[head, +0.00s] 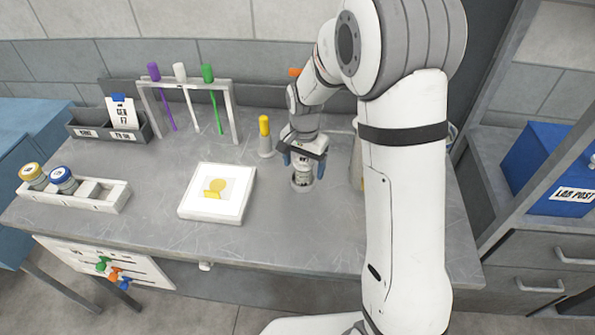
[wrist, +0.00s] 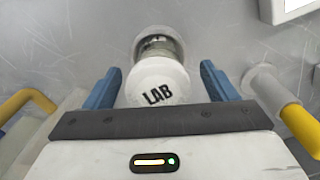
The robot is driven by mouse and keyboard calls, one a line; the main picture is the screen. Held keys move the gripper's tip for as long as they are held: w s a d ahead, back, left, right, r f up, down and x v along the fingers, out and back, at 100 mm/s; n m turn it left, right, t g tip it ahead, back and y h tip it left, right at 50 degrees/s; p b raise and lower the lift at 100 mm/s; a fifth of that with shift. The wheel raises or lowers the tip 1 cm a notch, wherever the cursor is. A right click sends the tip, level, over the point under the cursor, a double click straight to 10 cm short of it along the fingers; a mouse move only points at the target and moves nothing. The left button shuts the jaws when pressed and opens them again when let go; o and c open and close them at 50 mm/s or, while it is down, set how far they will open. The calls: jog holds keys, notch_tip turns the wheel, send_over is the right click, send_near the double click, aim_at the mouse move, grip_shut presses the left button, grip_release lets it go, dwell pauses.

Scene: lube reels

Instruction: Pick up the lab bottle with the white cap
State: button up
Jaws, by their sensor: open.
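The lab bottle with the white cap (wrist: 157,82) stands on the grey table, seen from above in the wrist view, with "LAB" printed on the cap. In the head view the lower part of the bottle (head: 302,180) shows below my gripper, and its cap is hidden. My gripper (head: 304,160) is open, pointing down over the bottle. In the wrist view its two blue fingers (wrist: 160,88) are on either side of the cap, with a gap visible on each side.
A yellow-handled tool in a pale holder (head: 265,135) stands just left of my gripper. A white framed panel (head: 217,192) lies left on the table (head: 290,240). A white tray (head: 112,196) holds blue-capped and yellow-capped jars. A rack (head: 190,84) with coloured-top rods stands behind.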

jog(key=c, duration=1.1)
